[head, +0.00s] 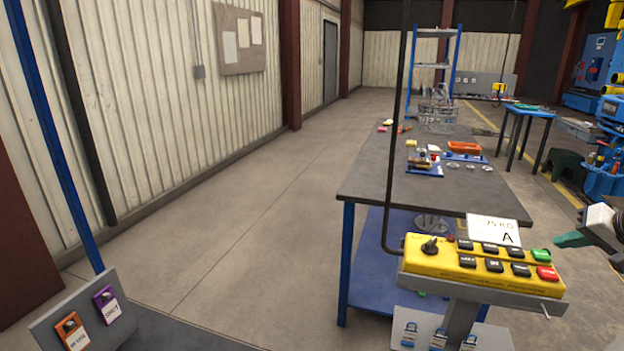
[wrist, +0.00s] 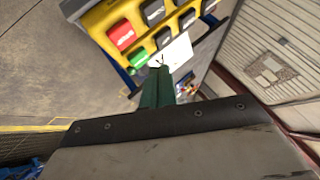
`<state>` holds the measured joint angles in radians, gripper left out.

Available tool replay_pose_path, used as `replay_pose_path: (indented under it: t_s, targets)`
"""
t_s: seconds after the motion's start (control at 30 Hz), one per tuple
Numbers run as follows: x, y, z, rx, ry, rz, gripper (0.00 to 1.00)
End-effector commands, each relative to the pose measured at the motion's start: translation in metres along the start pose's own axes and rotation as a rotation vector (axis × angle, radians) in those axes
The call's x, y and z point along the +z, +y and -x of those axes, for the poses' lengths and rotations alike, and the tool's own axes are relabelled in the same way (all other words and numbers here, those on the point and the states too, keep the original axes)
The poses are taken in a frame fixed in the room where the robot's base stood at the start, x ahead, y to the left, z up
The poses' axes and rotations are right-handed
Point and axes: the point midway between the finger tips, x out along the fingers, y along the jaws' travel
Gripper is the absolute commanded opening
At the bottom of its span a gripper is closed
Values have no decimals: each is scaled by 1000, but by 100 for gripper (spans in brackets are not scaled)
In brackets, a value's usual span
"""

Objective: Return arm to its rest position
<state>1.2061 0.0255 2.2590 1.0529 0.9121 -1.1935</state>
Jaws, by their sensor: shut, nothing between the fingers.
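My gripper (head: 572,240) is at the right side of the head view, with its green fingers pointing left, close to the right end of a yellow control box. In the wrist view the green fingers (wrist: 158,88) are together with nothing between them. The yellow control box (head: 420,257) carries several black buttons, a green one, a red one and a black knob. It also shows at the top of the wrist view (wrist: 97,22), beyond the fingertips. I cannot tell from these views whether the fingers touch it. Most of my arm is outside the head view.
A grey-topped workbench (head: 372,187) stands behind the control box, with blue trays, an orange bin (head: 464,147) and a wire basket on it. A panel with orange and purple switches (head: 78,318) is at the lower left. The floor on the left is clear.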

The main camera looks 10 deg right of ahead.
Motion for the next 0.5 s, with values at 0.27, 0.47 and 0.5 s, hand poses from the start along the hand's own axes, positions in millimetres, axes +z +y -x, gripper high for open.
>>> replay_pose_path:
  t_s: [0.27,0.47,0.5]
  targets:
    - [29,-4,-1,-5,-109,-194,0]
    - [80,-50,3,41,-316,-255,0]
    - [89,-62,4,55,-355,-250,0]
